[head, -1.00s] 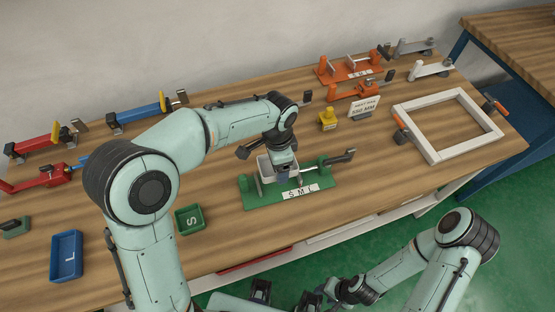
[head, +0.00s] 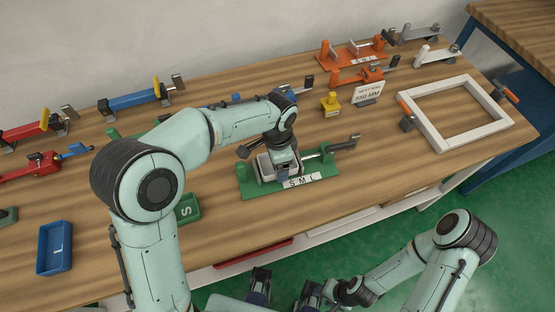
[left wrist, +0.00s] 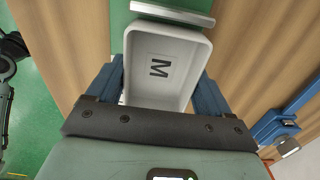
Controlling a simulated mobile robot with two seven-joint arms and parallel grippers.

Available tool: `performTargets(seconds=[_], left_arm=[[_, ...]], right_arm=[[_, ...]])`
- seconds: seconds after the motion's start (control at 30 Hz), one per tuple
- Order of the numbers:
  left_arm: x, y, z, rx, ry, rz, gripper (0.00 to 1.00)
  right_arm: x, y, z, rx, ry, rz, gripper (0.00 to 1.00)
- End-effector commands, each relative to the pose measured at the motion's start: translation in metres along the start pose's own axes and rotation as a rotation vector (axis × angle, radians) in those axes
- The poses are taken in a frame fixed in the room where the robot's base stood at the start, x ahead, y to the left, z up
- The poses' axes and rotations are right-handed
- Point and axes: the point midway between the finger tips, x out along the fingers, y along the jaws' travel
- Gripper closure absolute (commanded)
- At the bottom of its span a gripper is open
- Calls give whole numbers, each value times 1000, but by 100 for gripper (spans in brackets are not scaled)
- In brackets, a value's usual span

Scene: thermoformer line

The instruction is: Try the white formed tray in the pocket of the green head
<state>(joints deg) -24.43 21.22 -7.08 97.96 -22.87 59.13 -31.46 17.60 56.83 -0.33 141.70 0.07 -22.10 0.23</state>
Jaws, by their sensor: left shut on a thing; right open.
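The white formed tray (head: 263,165) is at the green head (head: 325,180), over the left part of its base. In the left wrist view the tray (left wrist: 160,70) shows its inside, marked M. My left gripper (left wrist: 160,85) is shut on the tray, one blue finger along each long side. The tray's far end is close to a grey metal bar (left wrist: 172,12) on the green head. Whether the tray rests on the pocket floor cannot be told; my arm hides part of it. My right gripper (head: 285,288) is open and empty, low in front of the bench.
A green S tray (head: 188,208) and a blue L tray (head: 55,247) lie to the left. A yellow block (head: 329,104), a sign (head: 368,92) and a white frame (head: 455,112) are to the right. Orange, red and blue fixtures line the back. Bare wood lies right of the green head.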

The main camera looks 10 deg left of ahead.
Motion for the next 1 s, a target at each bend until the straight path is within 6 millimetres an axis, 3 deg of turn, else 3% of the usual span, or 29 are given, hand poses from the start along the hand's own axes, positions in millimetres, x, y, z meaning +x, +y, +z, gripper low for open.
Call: performTargets(seconds=[0.77, 0.8, 0.83, 1.0], left_arm=[[13, 0, 0, 0, -1, 1, 49], [13, 0, 0, 0, -1, 1, 10], [12, 0, 0, 0, -1, 1, 0], [12, 0, 0, 0, -1, 1, 0]], right_arm=[[8, 3, 0, 1, -2, 1, 53], [7, 3, 0, 1, -2, 1, 53], [7, 3, 0, 1, -2, 1, 53], [7, 3, 0, 1, -2, 1, 53]])
